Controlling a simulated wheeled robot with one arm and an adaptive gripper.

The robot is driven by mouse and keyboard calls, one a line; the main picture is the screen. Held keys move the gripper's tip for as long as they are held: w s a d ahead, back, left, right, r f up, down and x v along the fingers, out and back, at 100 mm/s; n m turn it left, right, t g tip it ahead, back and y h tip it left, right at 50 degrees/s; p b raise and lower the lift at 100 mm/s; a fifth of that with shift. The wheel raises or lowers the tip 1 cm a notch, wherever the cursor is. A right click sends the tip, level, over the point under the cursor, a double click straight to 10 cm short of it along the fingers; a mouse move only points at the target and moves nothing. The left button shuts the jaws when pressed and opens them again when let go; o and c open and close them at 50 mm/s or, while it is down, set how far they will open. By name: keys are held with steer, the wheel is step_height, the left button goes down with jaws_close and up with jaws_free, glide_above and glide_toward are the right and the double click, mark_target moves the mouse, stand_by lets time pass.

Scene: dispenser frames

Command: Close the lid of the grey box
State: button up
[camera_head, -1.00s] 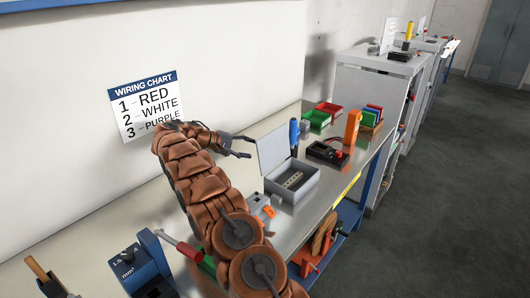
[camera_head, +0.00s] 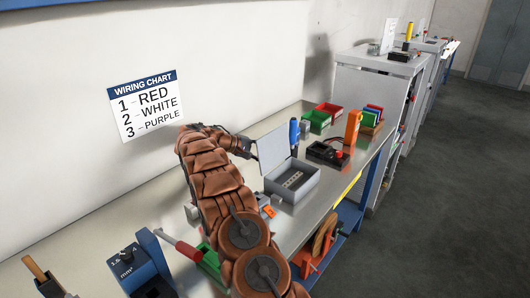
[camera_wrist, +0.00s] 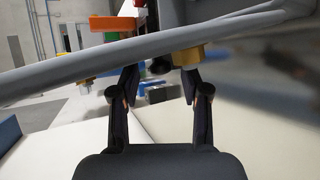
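The grey box (camera_head: 298,186) stands on the workbench with its lid (camera_head: 273,148) upright and open at its left side. A light terminal strip (camera_head: 292,180) lies inside the box. My gripper (camera_head: 250,149) is at the left, outer face of the lid, and its fingertips are partly hidden there. In the wrist view my gripper (camera_wrist: 161,85) has its two dark fingers apart with nothing clearly held between them. A grey bar, probably the lid's edge (camera_wrist: 100,62), runs slanting across that view close to the fingers. I cannot tell whether they touch.
A blue-handled screwdriver (camera_head: 293,134) stands behind the box. Red and green bins (camera_head: 317,121) stand farther back. A wiring chart (camera_head: 146,106) hangs on the wall. A wire stripper-like blue tool (camera_head: 146,265) is at front left.

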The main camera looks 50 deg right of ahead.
jaws_close()
stand_by(0.3)
